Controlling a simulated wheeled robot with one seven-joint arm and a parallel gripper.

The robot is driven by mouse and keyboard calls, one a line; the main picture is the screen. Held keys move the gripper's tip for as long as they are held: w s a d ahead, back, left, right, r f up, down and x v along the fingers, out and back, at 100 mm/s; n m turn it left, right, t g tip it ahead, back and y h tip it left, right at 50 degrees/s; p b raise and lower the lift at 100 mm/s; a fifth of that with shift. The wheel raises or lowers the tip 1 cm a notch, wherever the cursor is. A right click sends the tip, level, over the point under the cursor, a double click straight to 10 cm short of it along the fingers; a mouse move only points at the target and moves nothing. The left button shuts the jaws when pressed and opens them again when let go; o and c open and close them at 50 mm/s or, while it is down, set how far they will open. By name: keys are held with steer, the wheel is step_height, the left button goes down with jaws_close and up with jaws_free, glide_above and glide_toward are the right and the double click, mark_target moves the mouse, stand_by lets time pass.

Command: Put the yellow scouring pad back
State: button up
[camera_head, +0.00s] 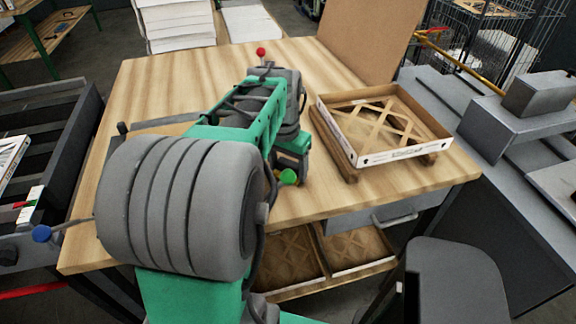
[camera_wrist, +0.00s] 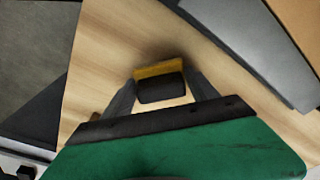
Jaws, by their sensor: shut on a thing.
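The yellow scouring pad (camera_wrist: 160,70) shows in the wrist view as a yellow strip with a dark block beneath it. It sits between the two dark fingers of my gripper (camera_wrist: 161,90), which is shut on it. Pale wooden tabletop lies behind the pad, with a soft shadow around it; I cannot tell how far the pad is above the wood. In the head view my own arm covers the gripper and the pad.
A boxed filter (camera_head: 405,150) with a lattice face rests on wooden rails at the right of the wooden table (camera_head: 160,85). Further boxed filters (camera_head: 355,247) lie on a shelf below. A brown panel (camera_head: 370,35) stands behind. The table's left back is clear.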

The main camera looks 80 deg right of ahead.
steer(key=shift+f, duration=0.15)
steer(key=o, duration=1.3)
step_height(320, 180, up, 12)
steer(key=a, duration=0.1)
steer(key=shift+w+a+r, duration=0.15)
steer(key=shift+a+r, duration=0.05)
